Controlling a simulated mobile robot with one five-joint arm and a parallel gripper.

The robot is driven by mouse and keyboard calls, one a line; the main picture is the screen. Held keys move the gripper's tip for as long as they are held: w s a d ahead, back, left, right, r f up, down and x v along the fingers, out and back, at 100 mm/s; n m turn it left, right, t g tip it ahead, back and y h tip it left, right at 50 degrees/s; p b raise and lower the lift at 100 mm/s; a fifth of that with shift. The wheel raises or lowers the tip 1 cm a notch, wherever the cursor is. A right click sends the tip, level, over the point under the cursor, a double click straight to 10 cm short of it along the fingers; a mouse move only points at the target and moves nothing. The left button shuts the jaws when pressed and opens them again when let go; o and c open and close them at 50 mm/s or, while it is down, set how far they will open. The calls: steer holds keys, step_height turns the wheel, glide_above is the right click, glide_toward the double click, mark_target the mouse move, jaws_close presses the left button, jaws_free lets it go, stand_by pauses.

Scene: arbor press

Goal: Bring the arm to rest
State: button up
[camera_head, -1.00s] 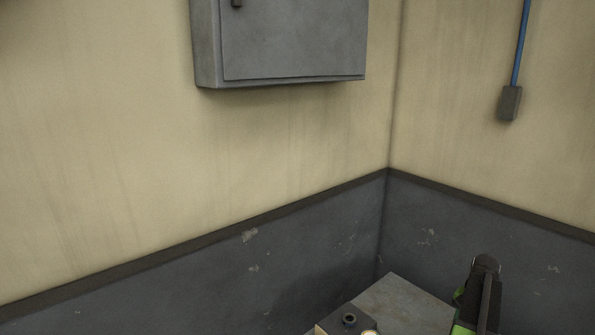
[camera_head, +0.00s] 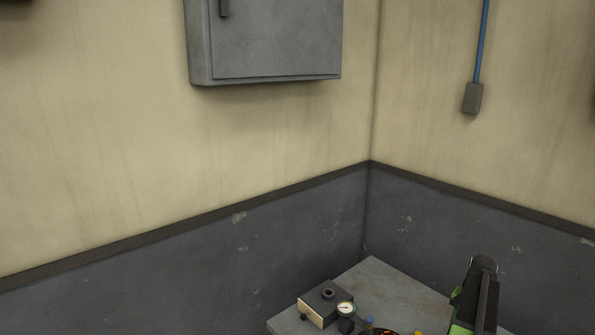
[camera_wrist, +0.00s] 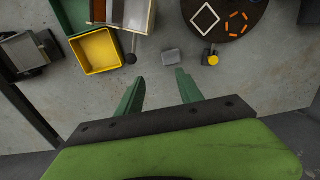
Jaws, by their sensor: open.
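My gripper (camera_wrist: 158,92) shows in the wrist view as two green fingers spread apart, with nothing between them. It is open above a grey worktop. A small grey block (camera_wrist: 172,56) lies beyond the fingertips, apart from them. In the head view my arm stands folded upright at the lower right, dark with green parts; its fingers do not show there.
A grey bench top (camera_head: 385,282) stands in the room corner, bearing a box (camera_head: 325,303) and a round gauge (camera_head: 345,309). The wrist view shows a yellow bin (camera_wrist: 97,52), a dark round plate (camera_wrist: 226,27) and a yellow-topped knob (camera_wrist: 213,60). A wall cabinet (camera_head: 270,40) hangs above.

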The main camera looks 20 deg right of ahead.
steer(key=w+a+f+n+b, duration=0.3)
steer(key=w+a, duration=1)
steer(key=w, duration=0.1)
steer(key=w+a+f+n+b, duration=0.2)
steer(key=w+a+n, duration=0.15)
steer(key=a, duration=0.85)
steer(key=w+a+f+n+b, duration=0.25)
steer(key=w+a, duration=0.25)
steer(key=a, duration=0.7)
steer(key=s+a+f+n+b, duration=0.1)
steer(key=s+a+n, duration=0.1)
steer(key=a, duration=0.8)
steer(key=s+a+f+n+b, duration=0.1)
steer(key=s+a+n, duration=0.2)
steer(key=a, duration=0.7)
steer(key=shift+s+a+f+n, duration=0.3)
steer(key=shift+s, duration=0.3)
